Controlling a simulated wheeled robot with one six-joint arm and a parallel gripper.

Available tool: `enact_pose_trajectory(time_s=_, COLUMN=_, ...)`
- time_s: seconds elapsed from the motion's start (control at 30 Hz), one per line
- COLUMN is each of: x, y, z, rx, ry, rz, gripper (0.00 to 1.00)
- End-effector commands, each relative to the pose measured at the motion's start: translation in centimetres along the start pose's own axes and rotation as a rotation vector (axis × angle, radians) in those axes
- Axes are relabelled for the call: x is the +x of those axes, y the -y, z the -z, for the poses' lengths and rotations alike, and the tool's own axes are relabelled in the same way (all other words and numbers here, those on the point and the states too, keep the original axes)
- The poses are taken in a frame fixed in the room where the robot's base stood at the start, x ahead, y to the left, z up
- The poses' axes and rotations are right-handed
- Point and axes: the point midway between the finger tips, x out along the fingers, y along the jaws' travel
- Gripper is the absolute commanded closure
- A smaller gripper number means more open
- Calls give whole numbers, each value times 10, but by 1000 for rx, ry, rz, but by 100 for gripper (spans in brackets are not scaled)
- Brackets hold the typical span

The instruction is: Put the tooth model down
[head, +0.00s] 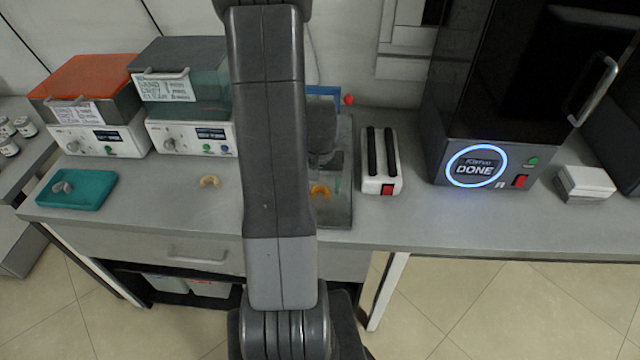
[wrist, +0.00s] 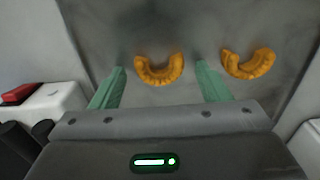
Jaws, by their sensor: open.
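Two orange, horseshoe-shaped tooth models lie on the grey tray (head: 341,211). In the wrist view one tooth model (wrist: 159,72) lies between and just ahead of the two green fingertips of my gripper (wrist: 160,75), with a gap on each side. The second tooth model (wrist: 248,64) lies to the right, outside the right finger. My gripper is open and holds nothing. In the head view one orange model (head: 320,191) shows beside my arm; the other is hidden behind it. I cannot tell the exact height of the fingertips above the tray.
A white device (head: 381,160) with a red switch stands right of the tray. A dark machine (head: 475,130) displays DONE. Bench space is clear left of my arm.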

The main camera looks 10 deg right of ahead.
Motion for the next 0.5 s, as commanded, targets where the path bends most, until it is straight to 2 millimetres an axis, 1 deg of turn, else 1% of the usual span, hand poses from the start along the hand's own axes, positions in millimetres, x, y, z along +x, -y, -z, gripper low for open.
enact_pose_trajectory(time_s=0.13, x=-7, y=0, z=0, rx=0, ry=-2, rz=0, gripper=30)
enact_pose_trajectory(time_s=0.23, x=-19, y=0, z=1, rx=0, ry=-4, rz=0, gripper=30)
enact_pose_trajectory(time_s=0.5, x=-74, y=0, z=1, rx=0, ry=-7, rz=1, gripper=30)
